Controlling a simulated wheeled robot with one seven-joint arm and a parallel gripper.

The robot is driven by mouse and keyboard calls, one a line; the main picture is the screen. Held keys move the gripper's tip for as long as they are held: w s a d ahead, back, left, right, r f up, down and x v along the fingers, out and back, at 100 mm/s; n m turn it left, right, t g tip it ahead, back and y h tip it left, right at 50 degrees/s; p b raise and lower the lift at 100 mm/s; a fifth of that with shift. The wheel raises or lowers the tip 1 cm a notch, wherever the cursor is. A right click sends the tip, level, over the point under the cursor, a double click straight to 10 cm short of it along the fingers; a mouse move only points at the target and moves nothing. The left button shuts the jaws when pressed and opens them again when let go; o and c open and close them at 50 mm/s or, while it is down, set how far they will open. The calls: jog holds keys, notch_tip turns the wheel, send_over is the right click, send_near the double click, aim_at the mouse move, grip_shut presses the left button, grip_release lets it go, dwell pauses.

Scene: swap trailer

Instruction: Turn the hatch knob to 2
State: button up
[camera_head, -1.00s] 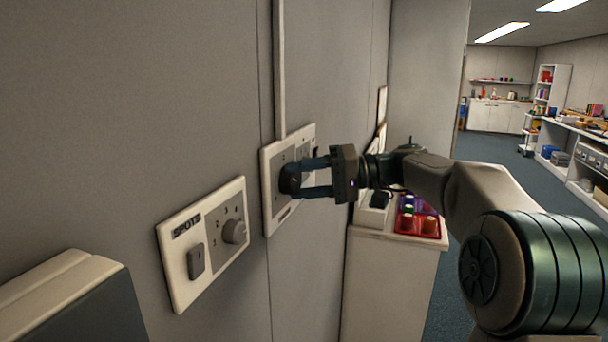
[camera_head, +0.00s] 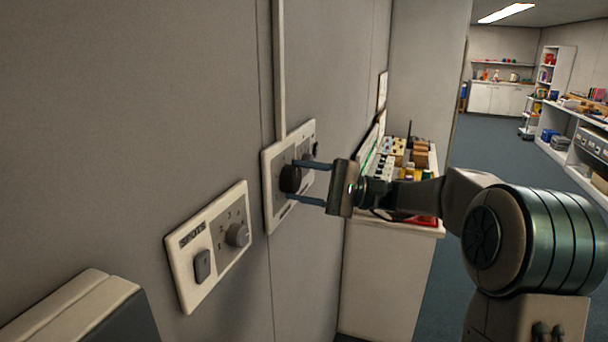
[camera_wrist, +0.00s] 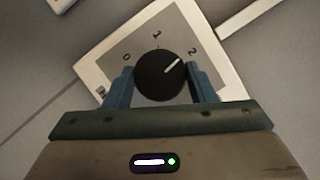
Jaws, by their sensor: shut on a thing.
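The black round knob (camera_head: 290,179) is on the far wall panel (camera_head: 273,215); it also shows in the wrist view (camera_wrist: 158,84). My gripper (camera_head: 296,182) is shut on the knob, with one blue finger on each side of it in the wrist view (camera_wrist: 161,88). The knob's white pointer line points up and right, at or just short of the printed 2 (camera_wrist: 192,53). The 1 (camera_wrist: 156,33) is above the knob and a 0 (camera_wrist: 127,56) is at its upper left. The panel's name label is mostly hidden in the wrist view.
A nearer panel labelled SPOTS (camera_head: 180,276) has a grey knob (camera_head: 237,235) and a rocker switch (camera_head: 202,266). A grey box (camera_head: 80,315) juts from the wall at lower left. A cabinet (camera_head: 385,280) with small items stands beyond my gripper.

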jog(key=shift+m+t+y+p, duration=0.3)
jog(key=shift+m+t+p, duration=0.1)
jog(key=shift+m, duration=0.5)
jog(key=shift+f, duration=0.1)
jog(key=o, duration=1)
jog(key=b+v, duration=0.3)
jog(key=v, duration=1)
jog(key=shift+d, duration=0.4)
